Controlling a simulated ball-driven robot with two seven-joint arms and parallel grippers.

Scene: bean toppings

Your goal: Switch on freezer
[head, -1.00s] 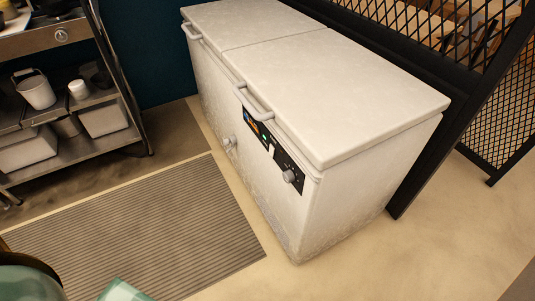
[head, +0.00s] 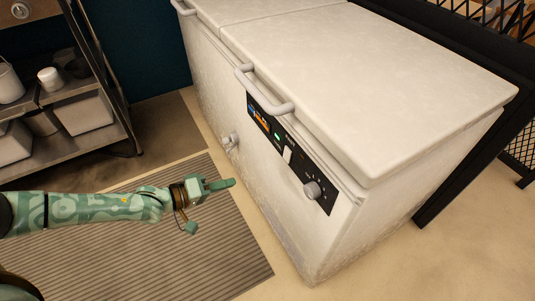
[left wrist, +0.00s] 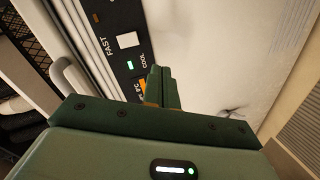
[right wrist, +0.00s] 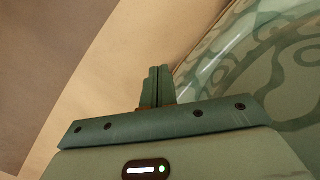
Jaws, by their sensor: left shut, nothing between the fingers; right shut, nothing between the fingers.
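The white chest freezer (head: 340,85) stands with its lids closed. Its black control panel (head: 265,118) has an orange-lit display, a lit green light (head: 277,137), a white switch (head: 287,154) and a grey knob (head: 312,190). In the left wrist view the white switch (left wrist: 128,40) sits between the words FAST and COOL. My left gripper (head: 233,183) is shut and empty, in front of the freezer and below the panel, apart from it. My right gripper (right wrist: 161,72) is shut and empty in the right wrist view, over the floor; the head view does not show it.
A lid handle (head: 265,98) juts out above the panel, and a small valve-like fitting (head: 230,141) sticks out lower on the front. A grey ribbed mat (head: 190,255) lies on the floor. A metal shelf (head: 100,150) stands at left, a mesh partition (head: 490,85) behind.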

